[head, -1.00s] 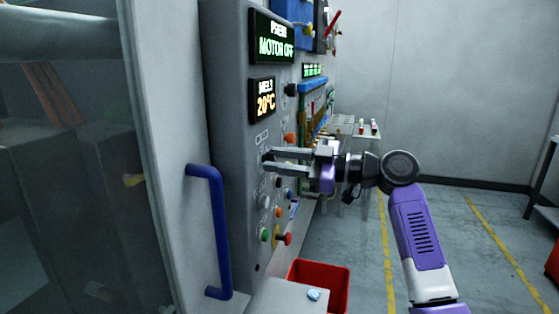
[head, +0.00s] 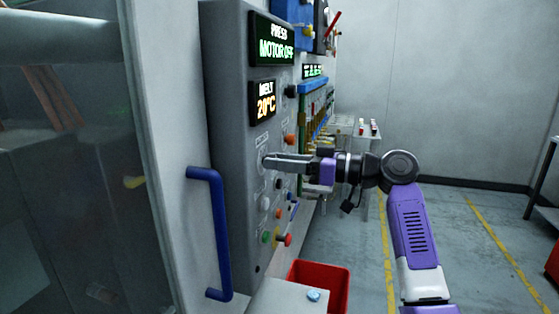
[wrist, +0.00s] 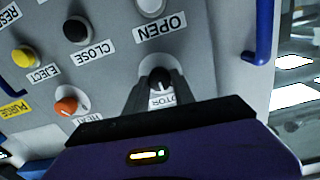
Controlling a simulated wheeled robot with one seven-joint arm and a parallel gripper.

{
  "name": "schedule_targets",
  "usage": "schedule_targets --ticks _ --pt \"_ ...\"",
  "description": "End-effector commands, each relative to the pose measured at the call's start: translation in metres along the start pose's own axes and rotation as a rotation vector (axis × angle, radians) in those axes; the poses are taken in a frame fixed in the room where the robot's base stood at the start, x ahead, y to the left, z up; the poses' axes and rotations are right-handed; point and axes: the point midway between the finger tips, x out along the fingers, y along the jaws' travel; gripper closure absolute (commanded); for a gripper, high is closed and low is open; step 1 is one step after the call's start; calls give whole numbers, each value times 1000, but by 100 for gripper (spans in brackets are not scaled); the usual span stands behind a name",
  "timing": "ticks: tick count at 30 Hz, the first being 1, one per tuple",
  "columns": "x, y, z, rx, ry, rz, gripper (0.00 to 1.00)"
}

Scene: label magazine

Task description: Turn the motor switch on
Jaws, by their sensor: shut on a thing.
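The motor switch is a small black knob (wrist: 160,76) on the grey control panel (head: 232,190), above a partly covered label ending in "OTOR". My gripper (wrist: 158,88) is shut on this knob, with one finger on each side of it in the wrist view. In the head view my gripper (head: 266,160) reaches the panel from the right, and its fingers hide the knob. The upper display (head: 272,41) reads "PRESS MOTOR OFF".
An orange heat knob (wrist: 66,106), a black close button (wrist: 76,30) and a yellow eject button (wrist: 24,57) are near my fingers. A blue handle (head: 220,235) stands out left of the panel. A red bin (head: 336,290) is below; open floor lies to the right.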

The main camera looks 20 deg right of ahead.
Motion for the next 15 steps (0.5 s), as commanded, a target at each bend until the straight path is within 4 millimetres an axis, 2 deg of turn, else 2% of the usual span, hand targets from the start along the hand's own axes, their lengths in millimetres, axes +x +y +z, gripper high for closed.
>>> schedule_targets --ticks 15 --pt "0 1 -2 460 -12 -6 100"
